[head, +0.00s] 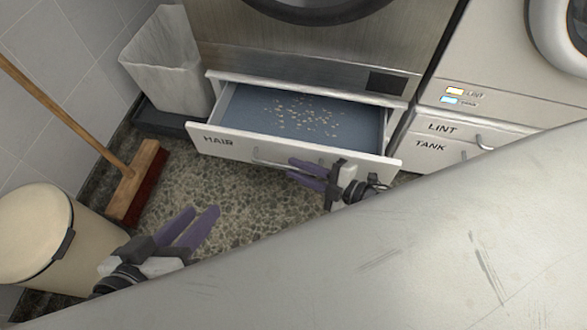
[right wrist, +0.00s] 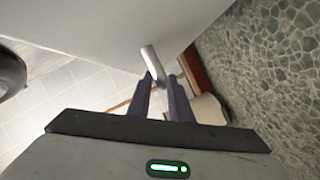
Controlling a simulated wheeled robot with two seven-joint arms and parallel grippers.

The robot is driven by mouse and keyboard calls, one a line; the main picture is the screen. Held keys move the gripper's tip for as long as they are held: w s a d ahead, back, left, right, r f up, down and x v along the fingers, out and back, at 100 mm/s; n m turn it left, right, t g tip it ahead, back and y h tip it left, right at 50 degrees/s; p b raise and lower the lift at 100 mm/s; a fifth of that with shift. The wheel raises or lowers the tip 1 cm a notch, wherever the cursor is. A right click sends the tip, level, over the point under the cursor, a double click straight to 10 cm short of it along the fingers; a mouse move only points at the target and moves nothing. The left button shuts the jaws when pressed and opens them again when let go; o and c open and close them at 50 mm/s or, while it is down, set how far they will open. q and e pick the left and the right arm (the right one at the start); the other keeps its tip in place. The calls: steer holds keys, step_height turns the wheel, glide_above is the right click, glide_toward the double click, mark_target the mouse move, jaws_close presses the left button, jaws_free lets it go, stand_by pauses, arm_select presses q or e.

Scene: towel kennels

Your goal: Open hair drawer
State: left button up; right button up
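The hair drawer (head: 287,151), a white front marked HAIR with a blue-grey inside, is pulled out below the machine. Light specks lie on its floor (head: 305,118). Its bar handle (head: 268,161) is on the front, partly behind my right gripper. My right gripper (head: 289,168) is at the handle's right end, with a gap between its fingers. In the right wrist view the pale handle (right wrist: 153,62) shows at and between the fingertips (right wrist: 161,77); contact cannot be told. My left gripper (head: 203,209) is open and empty over the floor at the lower left.
A beige bin (head: 36,232) and a broom (head: 138,185) stand at the left. A clear bin (head: 165,70) stands beside the machine. A LINT TANK drawer front (head: 455,142) is at right. A large pale surface (head: 400,260) hides the lower right. Pebbled floor is clear before the drawer.

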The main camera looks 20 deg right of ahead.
arm_select(q)
steer(key=shift+d+r+h, duration=0.15)
steer(key=shift+r+h, duration=0.15)
arm_select(e)
steer(key=shift+x, duration=0.9)
jaws_close()
steer(key=shift+d, duration=0.1)
